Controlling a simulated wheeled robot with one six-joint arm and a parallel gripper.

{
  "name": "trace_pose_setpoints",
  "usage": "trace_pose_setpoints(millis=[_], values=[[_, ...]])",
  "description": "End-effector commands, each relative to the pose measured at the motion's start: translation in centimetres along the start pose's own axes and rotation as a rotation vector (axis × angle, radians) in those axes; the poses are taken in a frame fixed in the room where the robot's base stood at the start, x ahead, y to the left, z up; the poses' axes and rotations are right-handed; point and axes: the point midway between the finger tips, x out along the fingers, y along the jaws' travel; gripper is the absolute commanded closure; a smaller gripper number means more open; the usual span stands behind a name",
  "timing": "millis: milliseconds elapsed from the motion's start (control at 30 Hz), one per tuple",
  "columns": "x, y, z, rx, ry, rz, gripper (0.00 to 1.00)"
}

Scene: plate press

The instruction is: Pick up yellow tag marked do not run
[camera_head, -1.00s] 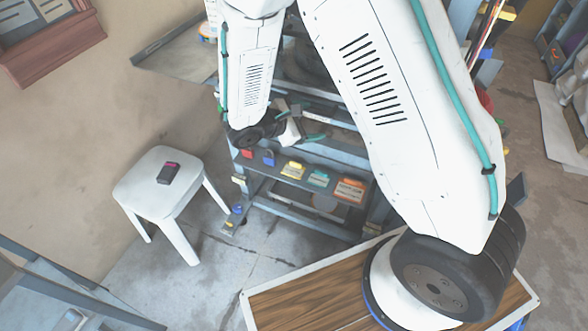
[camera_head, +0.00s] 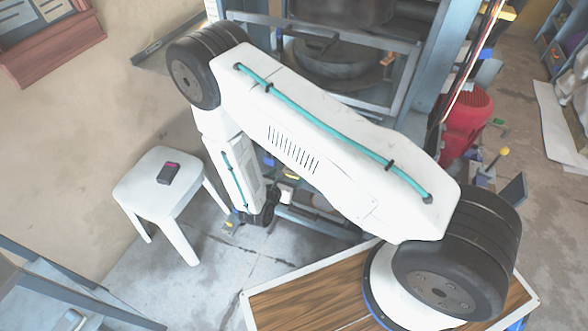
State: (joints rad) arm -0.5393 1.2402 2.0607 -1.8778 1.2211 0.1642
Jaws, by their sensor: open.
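A small patch of yellow, the yellow tag (camera_head: 291,174), shows in the gap between my arm links, on the shelf of the blue-grey press frame. Most of it is hidden by my arm, and its lettering is not readable.
A blue tag (camera_head: 268,160) shows partly on the same shelf; my upper arm hides its right part. A white stool (camera_head: 150,190) with a dark box (camera_head: 168,173) stands left of my forearm. A red motor (camera_head: 466,125) stands right of the press.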

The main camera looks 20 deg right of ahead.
Motion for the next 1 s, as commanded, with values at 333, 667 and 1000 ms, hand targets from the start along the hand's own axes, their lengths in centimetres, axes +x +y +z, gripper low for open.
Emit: trace_pose_setpoints(millis=[333,667,1000], values=[[4.6,-0.3,0.6,0.001,-0.001,-0.002,0.21],[4.8,-0.3,0.6,0.001,-0.001,0.0,0.38],[4.8,-0.3,0.6,0.001,-0.001,-0.001,0.55]])
